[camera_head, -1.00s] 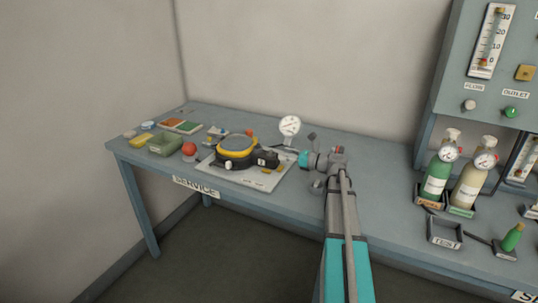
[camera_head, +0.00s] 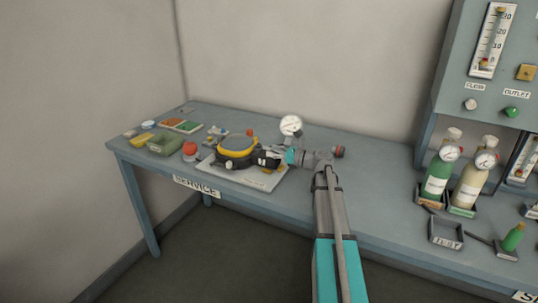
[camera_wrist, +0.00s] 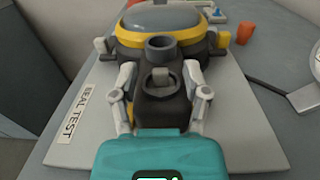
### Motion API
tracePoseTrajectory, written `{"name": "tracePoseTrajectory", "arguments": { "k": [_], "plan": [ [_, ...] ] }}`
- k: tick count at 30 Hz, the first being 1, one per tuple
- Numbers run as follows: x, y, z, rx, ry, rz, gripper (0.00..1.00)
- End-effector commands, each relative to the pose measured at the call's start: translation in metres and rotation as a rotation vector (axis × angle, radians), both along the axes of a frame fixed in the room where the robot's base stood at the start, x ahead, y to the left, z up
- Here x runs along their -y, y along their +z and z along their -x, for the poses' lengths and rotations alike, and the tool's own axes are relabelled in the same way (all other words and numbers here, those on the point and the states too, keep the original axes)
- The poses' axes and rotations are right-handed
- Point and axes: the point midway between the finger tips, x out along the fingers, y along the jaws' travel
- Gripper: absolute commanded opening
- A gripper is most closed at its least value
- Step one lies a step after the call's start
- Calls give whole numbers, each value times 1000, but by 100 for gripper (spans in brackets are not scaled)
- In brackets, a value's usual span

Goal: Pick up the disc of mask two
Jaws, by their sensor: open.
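The mask (camera_head: 237,148), with a yellow rim and a grey faceplate, lies on a pale board (camera_head: 264,181). In the wrist view, the mask (camera_wrist: 128,38) is at the top, and the board (camera_wrist: 62,152) reads SEAL TEST. A black housing (camera_wrist: 160,108) with a small grey peg (camera_wrist: 161,77) in it projects toward me, behind it a dark round port (camera_wrist: 160,47). My gripper (camera_wrist: 160,76) is open, one finger on each side of the housing; I cannot tell whether they touch it. My gripper (camera_head: 276,156) is also at the mask's right end. I cannot single out a disc.
A dial gauge (camera_head: 290,125) stands close behind my gripper. An orange cap (camera_wrist: 244,32) sits right of the mask. Bench space right of my arm is clear up to the bottles (camera_head: 437,178).

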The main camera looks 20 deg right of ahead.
Motion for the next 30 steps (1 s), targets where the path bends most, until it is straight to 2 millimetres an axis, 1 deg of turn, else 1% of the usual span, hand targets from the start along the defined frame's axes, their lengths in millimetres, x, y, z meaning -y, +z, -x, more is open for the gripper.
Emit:
{"name": "tracePoseTrajectory", "arguments": {
  "k": [1,5,20,21,30],
  "plan": [
    [-3,0,-4,0,1,0,60],
    [-6,0,-8,0,0,0,60],
    [-5,0,-7,0,-1,0,60],
    [-5,0,-7,0,-2,0,58],
    [-5,0,-7,0,-2,0,4]
  ]
}}
